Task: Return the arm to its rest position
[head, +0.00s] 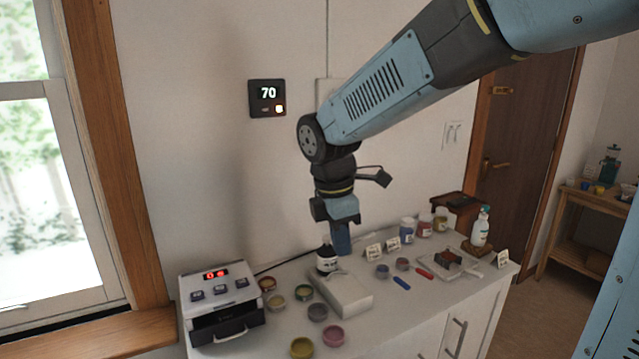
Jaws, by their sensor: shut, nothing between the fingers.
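My arm (385,88) reaches in from the upper right, with its wrist bent straight down over the white cabinet top. My gripper (341,243) points down above the counter, shut, with nothing held. A dark jar with a white label (326,260) stands just left of and below the fingertips. Whether the fingertips touch it or the pale block cannot be told from this view.
A white device with a red display (218,297) stands at the counter's left. A pale block (340,293), several small paint pots (317,312), jars (407,229), a tray (446,263) and a spray bottle (480,228) crowd the counter.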

